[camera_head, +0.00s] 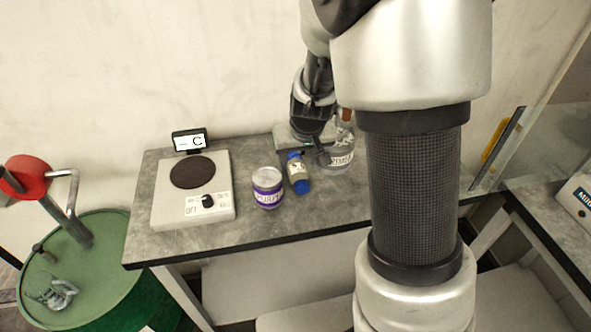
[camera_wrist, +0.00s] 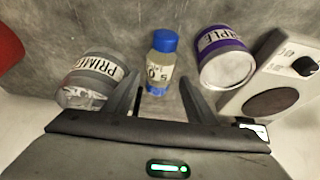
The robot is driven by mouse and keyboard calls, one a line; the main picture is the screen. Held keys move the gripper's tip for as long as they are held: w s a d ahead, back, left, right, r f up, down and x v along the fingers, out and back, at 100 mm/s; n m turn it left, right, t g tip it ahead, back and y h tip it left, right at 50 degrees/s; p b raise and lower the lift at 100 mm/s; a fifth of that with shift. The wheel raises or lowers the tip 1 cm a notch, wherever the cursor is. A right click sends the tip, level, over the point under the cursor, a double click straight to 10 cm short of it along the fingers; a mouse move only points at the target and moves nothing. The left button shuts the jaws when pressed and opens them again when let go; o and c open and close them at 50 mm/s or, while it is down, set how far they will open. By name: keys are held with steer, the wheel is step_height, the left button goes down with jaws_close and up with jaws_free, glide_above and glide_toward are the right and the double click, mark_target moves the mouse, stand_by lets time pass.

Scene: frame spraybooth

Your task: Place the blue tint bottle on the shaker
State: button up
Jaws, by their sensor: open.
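The blue tint bottle (camera_head: 298,172) is on the grey table, clear-bodied with a pale label and blue at both ends. In the wrist view the bottle (camera_wrist: 160,68) is centred ahead of my gripper (camera_wrist: 162,82). The fingers are open, one on each side of its near end, with no visible grasp. In the head view my gripper (camera_head: 307,159) is low over the table at the bottle's wall side. The shaker (camera_head: 165,214) is a pale box with a bare dark round plate (camera_head: 193,172) and a knob, at the table's left. It partly shows in the wrist view (camera_wrist: 240,97).
A purple-labelled jar (camera_head: 268,188) stands close to the bottle, between it and the shaker. A PRIMER jar (camera_head: 338,158) stands on the other side. A small display (camera_head: 189,139) is behind the shaker. A green drum (camera_head: 95,275) is left of the table.

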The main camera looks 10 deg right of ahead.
steer(key=b+x, duration=0.1)
steer(key=x, duration=0.3)
steer(key=shift+f, duration=0.3)
steer(key=shift+c, duration=0.5)
steer(key=c, duration=1)
step_height(320, 180, up, 10)
steer(key=p, duration=1.2)
glide_toward(298, 167)
steer(key=s+r, duration=0.2)
steer(key=s, duration=0.1)
steer(key=shift+s+a+r, duration=0.1)
steer(key=shift+s, duration=0.2)
